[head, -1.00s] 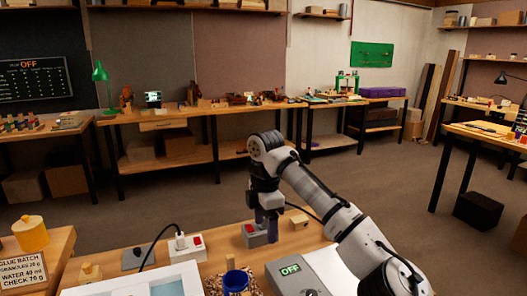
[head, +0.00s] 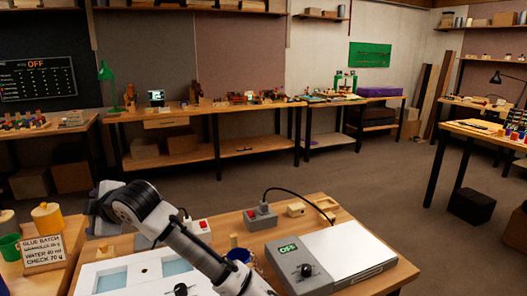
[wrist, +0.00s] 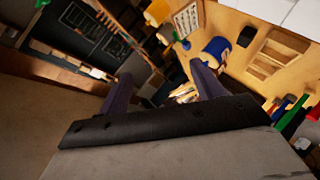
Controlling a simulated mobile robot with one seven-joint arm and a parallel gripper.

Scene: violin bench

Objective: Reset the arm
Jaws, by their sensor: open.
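My arm reaches up and left over the near bench (head: 390,277) in the head view. My gripper (wrist: 163,88) is open in the wrist view, its two dark fingers spread apart. Nothing looks gripped; the blurred light items between the fingers seem to lie beyond them. In the head view the gripper end is at the left, near the gap between the near bench and the side bench, and its fingertips are hard to make out.
Around the arm are a white tray (head: 110,283), a grey device reading OFF (head: 287,258), a grey switch box (head: 260,217) and a partly hidden blue cup (head: 240,255).

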